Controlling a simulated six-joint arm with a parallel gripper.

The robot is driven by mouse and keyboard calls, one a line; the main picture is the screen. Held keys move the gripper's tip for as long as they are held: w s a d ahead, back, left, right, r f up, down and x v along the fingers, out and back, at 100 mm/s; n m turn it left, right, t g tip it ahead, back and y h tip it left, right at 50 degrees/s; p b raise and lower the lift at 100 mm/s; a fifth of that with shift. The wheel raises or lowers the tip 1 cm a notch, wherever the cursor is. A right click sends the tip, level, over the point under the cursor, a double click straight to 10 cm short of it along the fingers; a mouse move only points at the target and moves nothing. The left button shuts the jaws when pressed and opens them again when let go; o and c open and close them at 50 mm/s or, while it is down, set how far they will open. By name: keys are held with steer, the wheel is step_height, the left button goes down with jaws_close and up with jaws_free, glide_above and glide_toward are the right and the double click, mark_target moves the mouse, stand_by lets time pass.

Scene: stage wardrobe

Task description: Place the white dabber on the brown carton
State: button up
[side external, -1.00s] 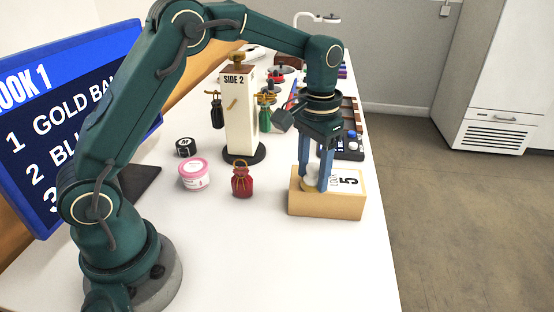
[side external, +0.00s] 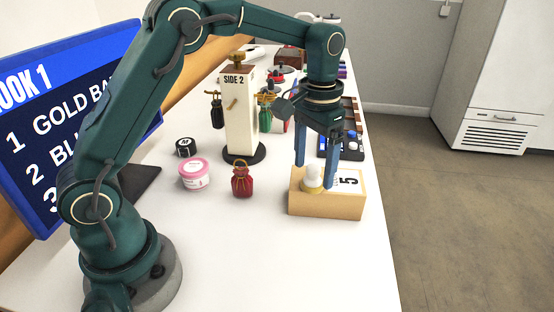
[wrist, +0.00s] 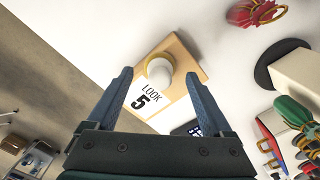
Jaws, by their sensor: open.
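The white dabber (side external: 313,179) stands on top of the brown carton (side external: 327,205), near its left end, beside the white label with a 5. It has a white knob and a yellowish base. In the wrist view the dabber (wrist: 159,71) rests on the carton (wrist: 186,57), beside the "LOOK 5" label. My gripper (side external: 316,175) is open, with its blue fingers apart and raised behind and above the dabber. In the wrist view my gripper (wrist: 160,82) shows a wide gap with nothing held between the fingers.
A red pouch (side external: 242,181), a pink-lidded tub (side external: 195,174) and a black jar (side external: 186,147) stand left of the carton. A white post marked "SIDE 2" (side external: 239,115) with hanging pouches stands behind. The table front is clear.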

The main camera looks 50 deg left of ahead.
mark_target(314, 167)
step_height(314, 167, up, 9)
steer(key=shift+r, duration=0.1)
steer(key=s+r+t, duration=0.3)
steer(key=s+r, duration=0.1)
steer(key=s, duration=0.5)
steer(key=s+f+t, duration=0.2)
steer(key=s+f, duration=0.5)
steer(key=s, duration=0.2)
steer(key=shift+t, duration=0.3)
